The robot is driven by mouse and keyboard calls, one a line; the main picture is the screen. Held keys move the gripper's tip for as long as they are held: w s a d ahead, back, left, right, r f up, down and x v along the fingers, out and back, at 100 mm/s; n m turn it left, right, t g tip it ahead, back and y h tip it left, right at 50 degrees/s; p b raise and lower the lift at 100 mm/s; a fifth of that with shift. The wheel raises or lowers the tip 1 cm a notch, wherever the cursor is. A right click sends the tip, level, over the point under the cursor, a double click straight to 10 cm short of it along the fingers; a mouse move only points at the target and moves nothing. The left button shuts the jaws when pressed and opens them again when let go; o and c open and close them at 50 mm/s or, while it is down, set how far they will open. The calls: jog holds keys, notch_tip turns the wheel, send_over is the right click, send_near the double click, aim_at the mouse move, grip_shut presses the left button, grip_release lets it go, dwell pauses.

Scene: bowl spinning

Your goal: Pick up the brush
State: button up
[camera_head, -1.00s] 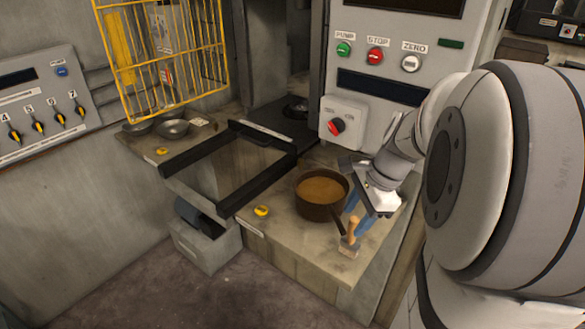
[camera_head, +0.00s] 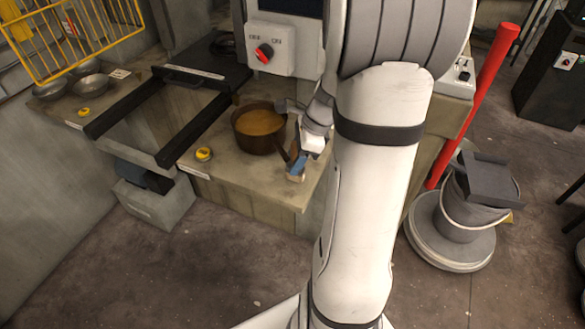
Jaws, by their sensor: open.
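The brush (camera_head: 296,175) stands near the front right corner of the concrete counter (camera_head: 250,188), with a wooden handle and a pale base. My gripper (camera_head: 300,160) is at the brush, its blue fingers around or beside the handle; I cannot tell which. The fingers are small in the view and partly cover the handle. The gripper is open. My white arm comes down on the right and hides the counter's right end.
A brown pot (camera_head: 258,142) with orange-brown contents stands just left of my gripper. Metal bowls (camera_head: 91,87) and a yellow cage (camera_head: 75,35) are at the left.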

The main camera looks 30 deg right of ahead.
jog(key=shift+c, duration=0.2)
grip_shut()
dwell(0.3)
jog(key=shift+s+d+r, duration=0.1)
jog(key=shift+d+r, duration=0.2)
jog(key=s+d+r, duration=0.2)
jog(key=d+r, duration=0.1)
jog(key=d, duration=0.3)
jog(key=s+d+r+b, duration=0.1)
jog(key=s+d+r, duration=0.2)
jog(key=d, duration=0.3)
jog(key=shift+s+r, duration=0.35)
jog(key=shift+r, duration=0.35)
